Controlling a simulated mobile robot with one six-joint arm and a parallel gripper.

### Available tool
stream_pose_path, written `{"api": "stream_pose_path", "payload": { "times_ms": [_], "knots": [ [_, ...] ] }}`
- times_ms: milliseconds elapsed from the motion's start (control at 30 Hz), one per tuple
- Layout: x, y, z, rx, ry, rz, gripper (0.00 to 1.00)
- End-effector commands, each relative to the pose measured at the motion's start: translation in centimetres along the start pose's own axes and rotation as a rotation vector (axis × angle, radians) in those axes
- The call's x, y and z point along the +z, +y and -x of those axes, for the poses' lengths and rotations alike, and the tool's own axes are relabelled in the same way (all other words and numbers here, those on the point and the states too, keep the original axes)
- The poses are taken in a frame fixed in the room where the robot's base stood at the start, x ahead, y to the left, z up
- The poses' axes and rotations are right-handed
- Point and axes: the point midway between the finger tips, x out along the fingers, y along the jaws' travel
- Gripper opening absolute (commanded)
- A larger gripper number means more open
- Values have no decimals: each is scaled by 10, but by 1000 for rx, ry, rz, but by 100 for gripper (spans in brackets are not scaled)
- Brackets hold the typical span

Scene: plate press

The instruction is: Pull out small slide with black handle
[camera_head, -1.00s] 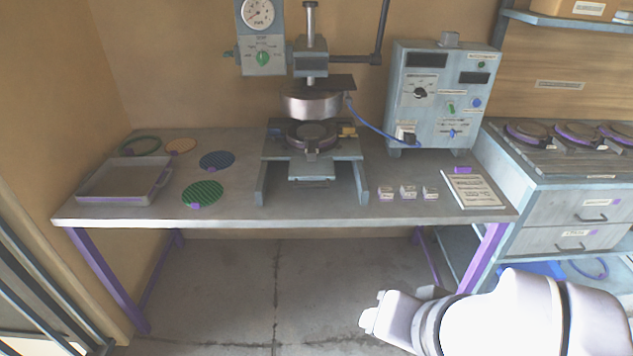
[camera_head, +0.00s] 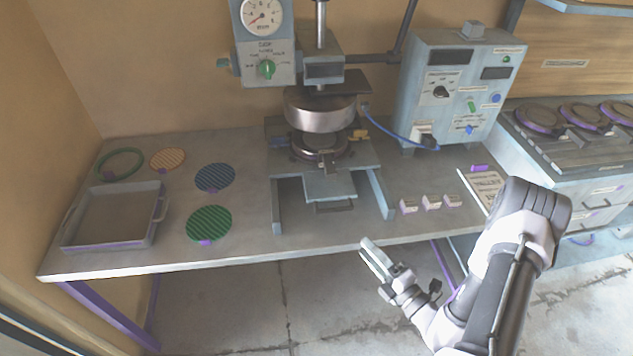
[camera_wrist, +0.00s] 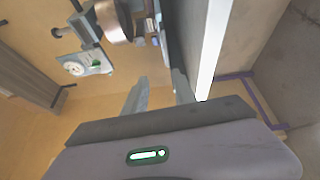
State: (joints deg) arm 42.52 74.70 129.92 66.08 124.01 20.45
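The small slide (camera_head: 330,187) is a light blue-grey plate low in the front of the press, between its two legs. Its dark handle (camera_head: 334,207) is at its front, just above the table top. My gripper (camera_head: 376,264) is in front of the table's front edge, to the right of and nearer than the handle, apart from it and empty. In the wrist view my gripper (camera_wrist: 160,78) shows its two fingers spread with a gap between them. The handle is not clear in the wrist view.
The table's front edge (camera_head: 200,263) lies between my gripper and the press. Small labelled blocks (camera_head: 432,203) stand right of the press legs. A control box (camera_head: 455,90) is behind them. A tray (camera_head: 75,247) and round discs lie to the left.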

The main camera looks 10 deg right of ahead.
Motion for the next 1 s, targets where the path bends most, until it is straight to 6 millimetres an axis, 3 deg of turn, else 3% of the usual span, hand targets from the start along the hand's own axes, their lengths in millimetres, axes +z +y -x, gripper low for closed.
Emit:
{"api": "stream_pose_path", "payload": {
  "times_ms": [67,167,500,700,1000],
  "knots": [
    [6,-13,6,-18,-55,-48,33],
    [7,-18,-5,-22,-65,-59,33],
    [11,-19,-104,-16,-56,-51,33],
    [14,-19,-147,-17,-57,-52,33],
    [15,-19,-167,-20,-60,-55,33]
  ]
}}
